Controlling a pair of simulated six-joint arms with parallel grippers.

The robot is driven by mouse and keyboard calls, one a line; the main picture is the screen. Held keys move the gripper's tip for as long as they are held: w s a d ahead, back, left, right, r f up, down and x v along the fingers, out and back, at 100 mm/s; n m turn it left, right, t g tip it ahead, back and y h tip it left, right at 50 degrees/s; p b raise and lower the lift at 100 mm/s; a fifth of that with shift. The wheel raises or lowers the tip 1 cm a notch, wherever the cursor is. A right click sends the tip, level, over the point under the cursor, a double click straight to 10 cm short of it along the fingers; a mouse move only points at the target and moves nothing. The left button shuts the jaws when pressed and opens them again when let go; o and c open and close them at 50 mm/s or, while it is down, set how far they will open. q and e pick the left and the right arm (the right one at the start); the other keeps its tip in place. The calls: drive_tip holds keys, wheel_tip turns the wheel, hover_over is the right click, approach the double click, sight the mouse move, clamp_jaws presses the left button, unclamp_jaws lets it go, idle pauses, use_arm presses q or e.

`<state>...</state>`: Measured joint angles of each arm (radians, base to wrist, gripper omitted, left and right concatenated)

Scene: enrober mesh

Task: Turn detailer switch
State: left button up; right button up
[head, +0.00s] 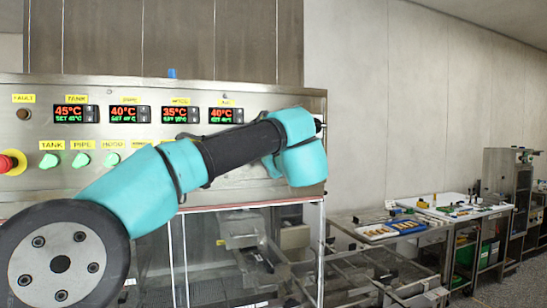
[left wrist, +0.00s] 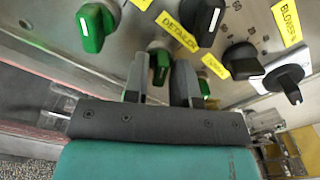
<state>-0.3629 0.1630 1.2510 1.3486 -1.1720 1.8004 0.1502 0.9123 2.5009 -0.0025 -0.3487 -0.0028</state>
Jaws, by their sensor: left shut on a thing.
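In the left wrist view a yellow DETAILER label (left wrist: 178,32) is stuck on the steel panel. Just below it is a green-fronted switch knob (left wrist: 160,62), the detailer switch. My left gripper (left wrist: 160,72) is at the panel with one finger on each side of this knob, shut on it. The fingers cover part of the knob, so its exact angle is hard to tell. In the head view my left arm crosses in front of the panel and hides the switch and the gripper. My right gripper does not show.
Black knobs (left wrist: 207,20) and green knobs (left wrist: 97,27) sit close around the fingers. A BLOWER label (left wrist: 287,20) is above a black knob (left wrist: 285,78). In the head view the panel has temperature displays (head: 75,114) and a red button (head: 8,163). Worktables (head: 460,212) stand right.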

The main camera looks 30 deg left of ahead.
use_arm(q)
drive_tip(key=shift+m, duration=0.3)
drive_tip(key=shift+c, duration=0.2)
drive_tip(key=m, duration=1.1)
drive_tip(key=shift+m, duration=0.3)
idle(0.3)
drive_tip(key=o, duration=0.7)
drive_tip(key=shift+s+d, duration=0.1)
drive_tip(key=v, duration=1.7)
